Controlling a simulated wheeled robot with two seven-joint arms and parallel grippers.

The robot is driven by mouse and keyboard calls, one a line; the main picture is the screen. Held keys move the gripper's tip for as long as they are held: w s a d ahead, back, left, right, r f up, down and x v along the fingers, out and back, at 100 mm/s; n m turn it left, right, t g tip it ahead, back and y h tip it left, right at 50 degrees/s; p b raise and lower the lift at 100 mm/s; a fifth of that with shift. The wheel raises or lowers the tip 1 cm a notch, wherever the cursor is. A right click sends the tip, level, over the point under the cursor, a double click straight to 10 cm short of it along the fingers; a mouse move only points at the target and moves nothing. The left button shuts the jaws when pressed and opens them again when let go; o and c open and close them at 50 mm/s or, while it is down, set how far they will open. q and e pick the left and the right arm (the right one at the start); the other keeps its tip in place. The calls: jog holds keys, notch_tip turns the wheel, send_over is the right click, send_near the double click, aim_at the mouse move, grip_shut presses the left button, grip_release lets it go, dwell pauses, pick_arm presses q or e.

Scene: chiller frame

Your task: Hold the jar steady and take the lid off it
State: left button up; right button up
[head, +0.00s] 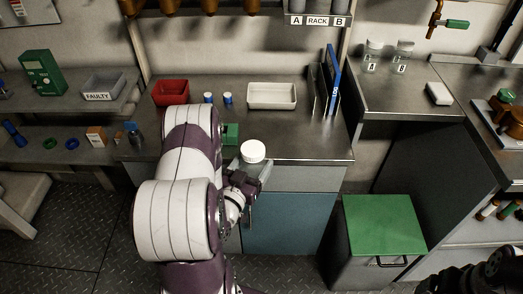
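The jar's round white lid (253,151) sits on top of the jar, near the front edge of the middle counter. Little of the jar body shows below the lid. My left gripper (251,173) is at the jar, just below the lid, with a grey finger along its right side. Whether the fingers press on the jar is too small to tell. Part of my dark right arm end (490,274) shows in the bottom right corner, far from the jar. Its fingers cannot be made out.
A red bin (171,92), a white tray (271,96) and a blue upright board (333,80) stand at the back of the counter. A small green block (231,133) is behind my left arm. A green-topped box (383,222) stands on the floor at right. Counter right of the jar is clear.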

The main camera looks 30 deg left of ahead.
pick_arm(q)
jog(key=shift+s+d, duration=0.1)
jog(key=shift+s, duration=0.35)
jog(key=shift+o, duration=1.3)
jog(key=c, duration=0.7)
